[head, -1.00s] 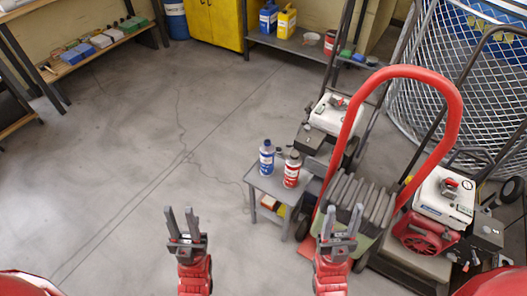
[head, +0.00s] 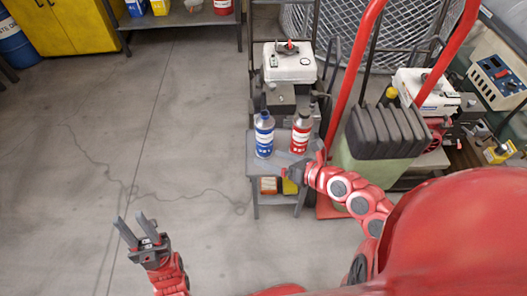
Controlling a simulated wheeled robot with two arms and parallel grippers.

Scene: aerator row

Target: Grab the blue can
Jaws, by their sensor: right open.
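The blue can (head: 264,137) stands upright on the left part of a small grey table (head: 257,166), clear of my grippers. A red can (head: 300,134) stands upright just to its right, with a small gap. My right gripper (head: 290,172) is at the table's front edge, below the red can and to the lower right of the blue can in the picture. It is open and holds nothing that I can see; its fingers are small and partly unclear. My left gripper (head: 135,229) is open and empty over bare floor at the lower left.
Orange and yellow items (head: 268,185) sit on the table's lower shelf. A red hand truck (head: 355,75) with a dark ribbed load (head: 385,130) stands close on the right. A white-topped machine (head: 290,62) is behind the cans. The floor on the left is clear.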

